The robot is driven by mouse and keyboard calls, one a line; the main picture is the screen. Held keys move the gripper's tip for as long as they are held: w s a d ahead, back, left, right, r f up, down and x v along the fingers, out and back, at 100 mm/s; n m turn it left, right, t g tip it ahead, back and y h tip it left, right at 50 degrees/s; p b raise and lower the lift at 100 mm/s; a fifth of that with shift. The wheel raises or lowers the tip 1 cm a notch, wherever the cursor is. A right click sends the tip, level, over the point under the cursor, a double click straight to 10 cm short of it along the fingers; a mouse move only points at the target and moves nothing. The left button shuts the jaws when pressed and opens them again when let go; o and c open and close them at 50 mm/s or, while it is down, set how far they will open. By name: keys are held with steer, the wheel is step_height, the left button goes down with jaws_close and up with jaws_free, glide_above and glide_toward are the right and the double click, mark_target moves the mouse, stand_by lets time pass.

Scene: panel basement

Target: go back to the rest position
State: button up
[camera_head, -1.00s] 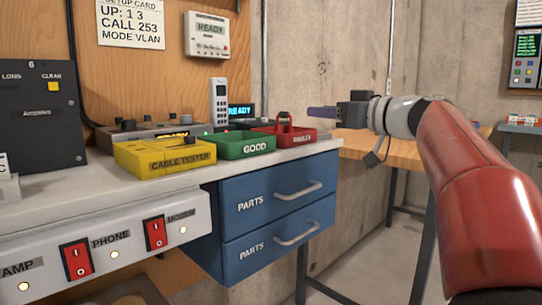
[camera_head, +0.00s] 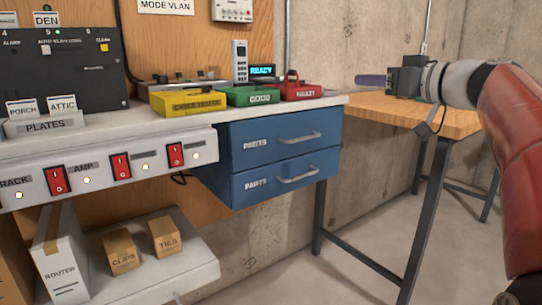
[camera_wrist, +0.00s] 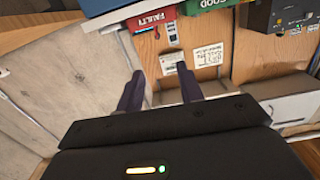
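My gripper (camera_head: 374,81) is held out at the right of the head view, above the wooden table and pointing left. In the wrist view its two dark fingers (camera_wrist: 158,84) stand apart with nothing between them, so it is open and empty. The red tray reads FAULTY in the wrist view (camera_wrist: 150,20). A reddish item with a dark top stands at the red tray.
The counter with blue drawers (camera_head: 283,155) ends left of my gripper. The wooden table (camera_head: 410,112) lies under my gripper. A lower shelf holds a router box (camera_head: 62,260) and small cartons (camera_head: 122,252). Concrete floor is clear at lower right.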

steer(key=s+a+f+m+g+h+p, duration=0.1)
steer(key=s+a+f+g+h, duration=0.1)
steer(key=s+a+f, duration=0.3)
steer(key=s+a+f+m+g+h, duration=0.1)
steer(key=s+f+m+g, duration=0.15)
steer(key=f, duration=0.35)
steer(key=s+a+f+m+g+h+p, duration=0.1)
steer(key=s+a+f+h, duration=0.15)
steer(key=s+f, duration=0.3)
steer(key=s+d+f+m+g+h, duration=0.1)
steer(key=s+f+h, duration=0.1)
steer(key=s+f, duration=0.5)
steer(key=s+d+f+m+g+h+p, duration=0.1)
steer(key=s+d+f+g+h, duration=0.1)
steer(key=s+f, duration=0.6)
step_height(320, 180, down, 3)
steer(key=shift+s+h, duration=0.2)
steer(key=shift+h, duration=0.15)
